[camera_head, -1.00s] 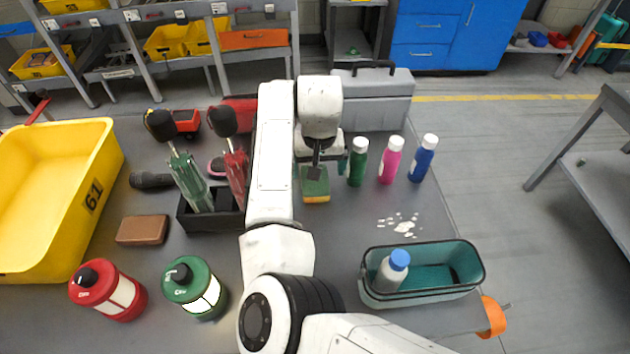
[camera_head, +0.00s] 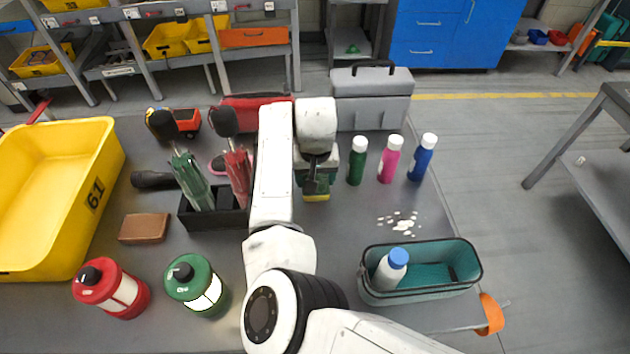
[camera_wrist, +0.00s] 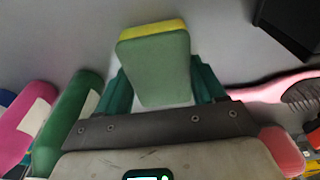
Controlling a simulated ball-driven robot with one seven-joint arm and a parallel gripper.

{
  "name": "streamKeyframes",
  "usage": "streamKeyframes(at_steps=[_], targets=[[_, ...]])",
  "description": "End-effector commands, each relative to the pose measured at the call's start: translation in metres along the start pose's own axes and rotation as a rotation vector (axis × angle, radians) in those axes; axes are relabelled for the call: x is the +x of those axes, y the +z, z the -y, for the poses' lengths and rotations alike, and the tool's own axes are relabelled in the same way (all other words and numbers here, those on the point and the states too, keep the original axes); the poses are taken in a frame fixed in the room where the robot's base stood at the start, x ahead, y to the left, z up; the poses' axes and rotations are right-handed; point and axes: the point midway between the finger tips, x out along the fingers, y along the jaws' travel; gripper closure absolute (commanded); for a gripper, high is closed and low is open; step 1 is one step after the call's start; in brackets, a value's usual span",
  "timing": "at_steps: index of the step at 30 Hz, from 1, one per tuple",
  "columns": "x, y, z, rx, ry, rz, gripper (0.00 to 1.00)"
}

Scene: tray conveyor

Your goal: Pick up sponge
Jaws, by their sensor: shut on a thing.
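The sponge (camera_head: 317,197), green with a yellow layer, is on the grey table just left of the green bottle, partly hidden by my gripper in the head view. In the wrist view the sponge (camera_wrist: 154,68) sits between the two green fingers. My gripper (camera_wrist: 160,88) is shut on it, with one finger on each side. In the head view my gripper (camera_head: 316,186) is low over the table. I cannot tell whether the sponge touches the table.
Green (camera_head: 357,161), pink (camera_head: 390,160) and blue (camera_head: 422,158) bottles stand right of my gripper. A dark box with umbrellas (camera_head: 213,220) is to the left. A white spill (camera_head: 399,223) and a teal basket (camera_head: 462,285) with a bottle lie nearer. A grey toolbox (camera_head: 372,112) stands behind.

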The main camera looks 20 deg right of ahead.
Motion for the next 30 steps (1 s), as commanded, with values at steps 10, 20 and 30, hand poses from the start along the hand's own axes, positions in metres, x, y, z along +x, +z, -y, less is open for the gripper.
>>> streamKeyframes(at_steps=[10,20,30], targets=[[0.0,0.0,0.0,0.0,0.0,0.0,0.6],[-0.023,-0.004,0.0,0.001,-0.001,-0.004,0.6],[-0.084,-0.014,0.0,0.001,-0.001,-0.003,0.6]])
